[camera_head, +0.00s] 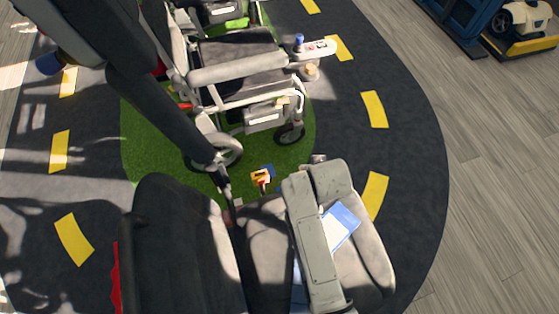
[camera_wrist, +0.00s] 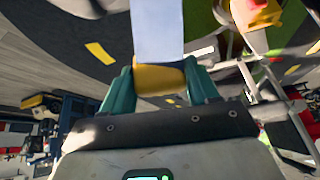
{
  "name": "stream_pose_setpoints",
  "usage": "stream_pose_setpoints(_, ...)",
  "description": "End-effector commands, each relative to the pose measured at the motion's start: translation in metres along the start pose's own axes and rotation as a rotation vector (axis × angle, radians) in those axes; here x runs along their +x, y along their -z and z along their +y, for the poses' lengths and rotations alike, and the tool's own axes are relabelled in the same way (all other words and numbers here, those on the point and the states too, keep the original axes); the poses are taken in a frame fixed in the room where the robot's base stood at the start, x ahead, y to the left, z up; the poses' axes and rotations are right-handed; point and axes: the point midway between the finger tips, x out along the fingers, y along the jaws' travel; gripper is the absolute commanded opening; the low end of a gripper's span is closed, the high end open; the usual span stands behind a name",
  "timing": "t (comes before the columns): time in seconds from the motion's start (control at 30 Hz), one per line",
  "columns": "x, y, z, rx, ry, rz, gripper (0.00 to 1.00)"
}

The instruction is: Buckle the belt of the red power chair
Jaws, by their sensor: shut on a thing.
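My gripper (camera_wrist: 165,85), with teal fingers, is shut on a yellow piece (camera_wrist: 158,79) in the wrist view. A flat pale blue-white strip (camera_wrist: 157,28) extends beyond the piece to the top edge; I cannot tell whether it is part of the belt. In the head view, a dark grey padded chair (camera_head: 182,245) stands at the bottom, with a strip of red (camera_head: 116,280) along its left edge. Its grey armrest (camera_head: 312,245) lies beside a blue and white flat thing (camera_head: 340,225). I cannot make out a buckle or its socket, and the gripper is unclear in the head view.
A white-framed wheelchair (camera_head: 245,65) stands on the green patch beyond. A small orange and blue thing (camera_head: 262,176) shows between the chairs. Dark road flooring with yellow dashes (camera_head: 375,109) surrounds them. Bare wood floor (camera_head: 500,170) is open at right; a yellow-based machine (camera_head: 525,35) stands far right.

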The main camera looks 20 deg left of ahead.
Motion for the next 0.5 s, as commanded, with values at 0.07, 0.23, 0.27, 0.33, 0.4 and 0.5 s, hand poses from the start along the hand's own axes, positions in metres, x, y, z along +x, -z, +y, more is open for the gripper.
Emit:
stream_pose_setpoints(0.07,-0.009,-0.013,0.032,0.048,-0.028,0.001,0.28)
stream_pose_setpoints(0.23,-0.028,-0.037,0.079,0.127,-0.073,0.0,0.28)
stream_pose_setpoints(0.27,-0.031,-0.04,0.085,0.138,-0.079,0.001,0.28)
stream_pose_setpoints(0.33,-0.037,-0.048,0.098,0.161,-0.093,0.0,0.28)
stream_pose_setpoints(0.4,-0.043,-0.054,0.108,0.181,-0.104,0.0,0.28)
stream_pose_setpoints(0.5,-0.051,-0.062,0.12,0.205,-0.117,0.001,0.28)
